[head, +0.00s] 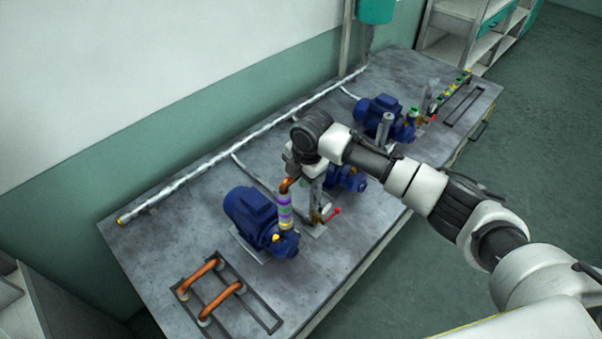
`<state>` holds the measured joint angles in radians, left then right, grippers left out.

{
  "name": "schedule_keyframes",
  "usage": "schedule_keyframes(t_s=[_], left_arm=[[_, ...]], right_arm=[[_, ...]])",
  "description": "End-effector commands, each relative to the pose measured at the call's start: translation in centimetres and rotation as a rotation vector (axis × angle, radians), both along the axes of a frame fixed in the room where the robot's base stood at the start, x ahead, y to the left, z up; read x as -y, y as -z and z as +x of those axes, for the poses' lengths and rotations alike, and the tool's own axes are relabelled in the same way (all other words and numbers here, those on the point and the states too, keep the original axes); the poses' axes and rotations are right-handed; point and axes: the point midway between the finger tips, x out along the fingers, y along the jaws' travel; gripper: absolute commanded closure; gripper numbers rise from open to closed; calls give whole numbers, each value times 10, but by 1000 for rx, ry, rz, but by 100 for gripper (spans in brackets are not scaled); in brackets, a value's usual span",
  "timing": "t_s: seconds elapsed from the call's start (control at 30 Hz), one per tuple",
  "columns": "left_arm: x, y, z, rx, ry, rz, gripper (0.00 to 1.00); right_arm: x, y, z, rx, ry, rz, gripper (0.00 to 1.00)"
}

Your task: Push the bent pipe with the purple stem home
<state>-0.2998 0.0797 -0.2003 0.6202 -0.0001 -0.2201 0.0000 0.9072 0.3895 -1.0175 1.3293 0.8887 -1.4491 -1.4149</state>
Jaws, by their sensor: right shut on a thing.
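The bent pipe (286,184) shows as a copper bend near the front blue pump (252,213). A stem with purple, yellow and greenish bands (285,211) stands upright below the bend, over the pump's front end. My right gripper (295,177) points down at the bend and is shut on the bent pipe. The gripper and wrist hide the pipe's far end, and I cannot tell how deep either end sits. My left gripper is out of view.
A red-handled valve (326,215) stands just right of the pipe. Copper pipes (212,290) lie on a dark rack (259,311) at the front left. More blue pumps (378,112) stand farther back. The grey bench (165,245) is bare at left.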

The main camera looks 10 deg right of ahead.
Motion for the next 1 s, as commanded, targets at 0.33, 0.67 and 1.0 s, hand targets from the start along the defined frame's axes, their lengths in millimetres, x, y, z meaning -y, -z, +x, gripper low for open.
schedule_keyframes(t_s=[0.33, 0.67, 1.0], left_arm=[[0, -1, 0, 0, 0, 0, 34], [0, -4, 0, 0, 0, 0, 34], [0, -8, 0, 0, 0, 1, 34]], right_arm=[[0, -1, 1, 2, 0, 2, 100], [0, -2, 0, 2, 0, 2, 100], [0, -1, 0, 3, 0, 2, 100]])
